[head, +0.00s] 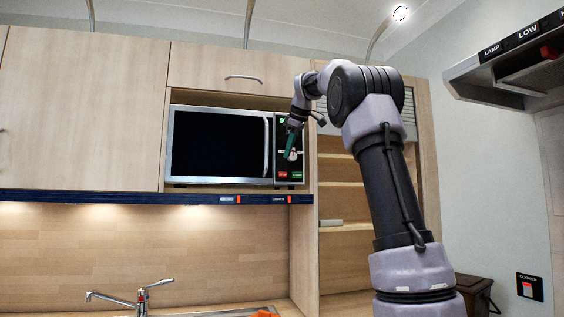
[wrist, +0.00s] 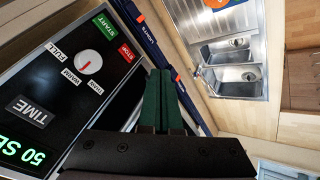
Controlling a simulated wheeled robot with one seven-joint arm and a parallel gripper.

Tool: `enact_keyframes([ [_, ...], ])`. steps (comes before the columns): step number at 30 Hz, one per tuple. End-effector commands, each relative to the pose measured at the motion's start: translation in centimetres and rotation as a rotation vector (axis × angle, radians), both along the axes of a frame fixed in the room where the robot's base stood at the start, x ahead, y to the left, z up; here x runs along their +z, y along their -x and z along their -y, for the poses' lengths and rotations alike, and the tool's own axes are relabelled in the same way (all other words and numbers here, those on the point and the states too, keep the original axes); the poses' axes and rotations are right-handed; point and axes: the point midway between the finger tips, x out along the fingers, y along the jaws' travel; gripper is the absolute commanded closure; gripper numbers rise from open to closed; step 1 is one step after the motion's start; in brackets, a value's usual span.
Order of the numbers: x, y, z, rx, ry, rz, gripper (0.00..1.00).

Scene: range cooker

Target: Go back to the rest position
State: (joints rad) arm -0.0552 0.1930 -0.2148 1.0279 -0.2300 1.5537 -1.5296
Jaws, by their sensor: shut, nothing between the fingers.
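My arm reaches up from the lower right of the head view and bends over toward the microwave. My gripper (head: 291,154) is in front of the microwave's control panel, near the dial. In the wrist view my gripper (wrist: 160,76) has its green fingers shut together with nothing between them. The control panel (wrist: 60,95) lies to the left of the fingers, with a white dial (wrist: 88,62), START and STOP buttons and a green display reading "50 SE". The fingertips look apart from the dial; I cannot tell if they touch the panel.
The microwave (head: 218,145) sits in a cabinet niche with its door shut. A dark rail (head: 100,197) runs below it. A sink (wrist: 238,75) and faucet (head: 140,297) are below. Open shelves (head: 338,200) stand to the right, and a cooker hood (head: 515,70) juts out at upper right.

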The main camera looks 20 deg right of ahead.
Motion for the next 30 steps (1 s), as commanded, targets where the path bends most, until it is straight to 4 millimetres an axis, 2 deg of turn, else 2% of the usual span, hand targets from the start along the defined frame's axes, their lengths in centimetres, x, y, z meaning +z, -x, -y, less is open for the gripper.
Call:
enact_keyframes([
  [3, 1.6, 0.9, 0.7, -0.002, 0.000, 0.001, 1.00],
  [8, 2.7, 1.6, 1.2, 0.000, 0.000, 0.001, 1.00],
  [14, 2.9, 2.0, 1.3, -0.005, -0.008, -0.001, 1.00],
  [17, 2.5, 3.4, 1.1, -0.048, -0.049, -0.008, 1.00],
  [20, 1.3, 6.3, 0.7, -0.135, -0.137, -0.023, 1.00],
  [23, -1.0, 10.2, -0.2, -0.253, -0.251, -0.047, 1.00],
  [26, -4.0, 14.4, -1.3, -0.378, -0.363, -0.073, 1.00],
  [30, -9.4, 20.5, -3.2, -0.554, -0.509, -0.111, 1.00],
])
